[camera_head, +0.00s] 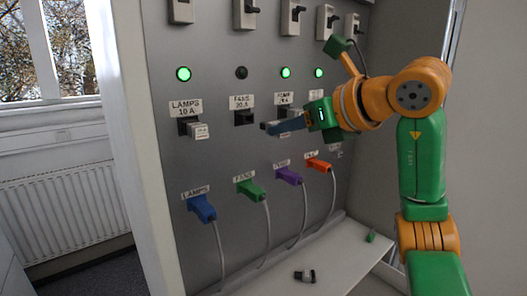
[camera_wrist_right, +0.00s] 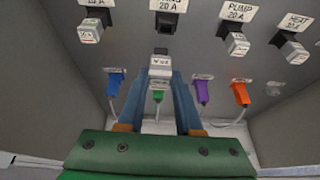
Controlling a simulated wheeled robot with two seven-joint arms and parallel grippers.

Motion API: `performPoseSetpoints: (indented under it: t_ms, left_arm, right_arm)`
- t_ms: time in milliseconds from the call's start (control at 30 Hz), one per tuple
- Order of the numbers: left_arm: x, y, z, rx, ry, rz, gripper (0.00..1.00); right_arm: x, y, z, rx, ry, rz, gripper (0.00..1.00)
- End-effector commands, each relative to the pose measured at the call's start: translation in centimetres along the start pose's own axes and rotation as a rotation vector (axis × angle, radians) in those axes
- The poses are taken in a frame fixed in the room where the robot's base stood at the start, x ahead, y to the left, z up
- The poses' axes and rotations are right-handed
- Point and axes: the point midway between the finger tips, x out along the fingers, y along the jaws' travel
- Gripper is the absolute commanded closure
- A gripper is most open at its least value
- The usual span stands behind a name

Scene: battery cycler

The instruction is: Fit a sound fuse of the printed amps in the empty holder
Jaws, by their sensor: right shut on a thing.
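The FANS 20 A fuse holder (camera_head: 244,118) is dark and empty on the grey panel; it also shows at the top of the wrist view (camera_wrist_right: 166,22). My right gripper (camera_head: 268,127) is in front of the panel, to the right of and slightly below this holder in the head view. In the wrist view its blue fingers (camera_wrist_right: 168,88) are shut on a pale grey fuse (camera_wrist_right: 160,68), apart from the holder. The print on this fuse is too small to read. The head view does not show the fuse clearly. My left gripper is not in view.
Fuses sit in the LAMPS holder (camera_head: 198,131), the PUMP holder (camera_wrist_right: 238,42) and the HEAT holder (camera_wrist_right: 294,52). The FANS lamp (camera_head: 242,73) is dark; the other lamps are green. Coloured plugs with cables (camera_head: 250,189) hang below. A dark-and-pale piece (camera_head: 305,276) lies on the shelf (camera_head: 335,262).

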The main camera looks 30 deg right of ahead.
Motion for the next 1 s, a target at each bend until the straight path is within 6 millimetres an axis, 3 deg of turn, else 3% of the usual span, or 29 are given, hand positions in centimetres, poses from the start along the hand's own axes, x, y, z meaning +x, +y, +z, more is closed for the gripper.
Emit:
performPoseSetpoints:
  t_ms: [500,1000]
  left_arm:
    - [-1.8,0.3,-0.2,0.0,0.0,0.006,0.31]
    - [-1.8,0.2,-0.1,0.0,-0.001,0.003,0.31]
  right_arm:
    - [4.9,0.2,2.2,-0.003,-0.001,0.003,1.0]
    - [5.3,0.1,2.3,-0.004,-0.003,0.002,1.0]
